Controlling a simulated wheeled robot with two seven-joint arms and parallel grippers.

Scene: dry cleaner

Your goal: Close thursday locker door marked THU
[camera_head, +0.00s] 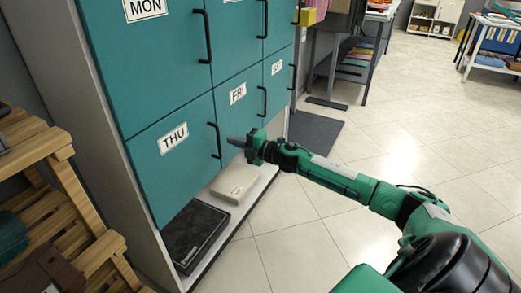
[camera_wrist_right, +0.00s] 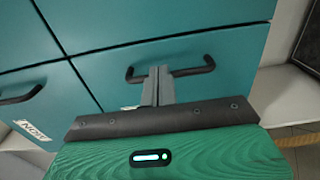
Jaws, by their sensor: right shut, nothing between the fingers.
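The THU locker door (camera_head: 180,165) is a teal panel at the lower left of the locker bank in the head view. It looks about flush with its neighbours; I cannot tell whether a small gap remains at its edge. Its black bar handle (camera_head: 216,140) is on its right side. My right gripper (camera_head: 237,142) is shut and empty, just right of this handle in the head view. In the right wrist view, its fingertips (camera_wrist_right: 158,72) overlap a black handle (camera_wrist_right: 188,72) on a teal door; contact is unclear. My left gripper is not in view.
The FRI door (camera_head: 240,115) adjoins on the right, the MON door (camera_head: 150,60) above. A black box (camera_head: 195,235) and a pale box (camera_head: 233,182) lie on the ledge below. A wooden rack (camera_head: 85,205) stands at left. The tiled floor (camera_head: 300,250) is clear.

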